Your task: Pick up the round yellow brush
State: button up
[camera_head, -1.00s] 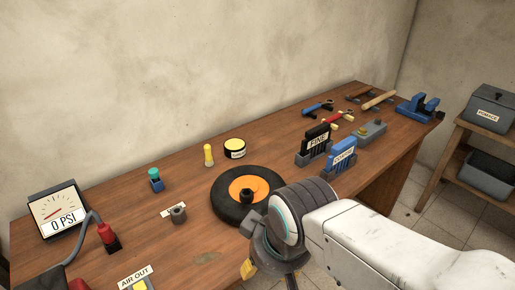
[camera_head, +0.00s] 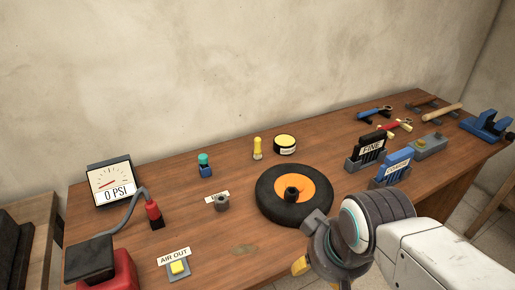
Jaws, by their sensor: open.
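A small upright yellow piece (camera_head: 257,148) with a paler lower end stands near the back of the wooden bench, left of a round black-and-yellow tin (camera_head: 285,145). It looks like the round yellow brush, though its bristles are too small to make out. My gripper (camera_head: 322,274) is at the bottom right of the view, in front of the wheel, well apart from the brush. It is open, with a yellow fingertip showing; the rest is partly hidden by my wrist.
A black wheel with an orange hub (camera_head: 294,194) lies between my gripper and the brush. A pressure gauge (camera_head: 110,183), a teal-topped blue piece (camera_head: 205,165) and an AIR OUT button (camera_head: 178,267) are on the left. FINE (camera_head: 371,149) and COARSE (camera_head: 397,167) holders stand right.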

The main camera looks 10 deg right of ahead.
aim_at(258, 156)
jog(key=i+l+u, duration=0.3)
jog(key=l+u, duration=0.3)
jog(key=i+l+u, duration=0.25)
jog(key=l, duration=0.15)
jog(key=k+j, duration=0.05)
jog(key=k, duration=0.05)
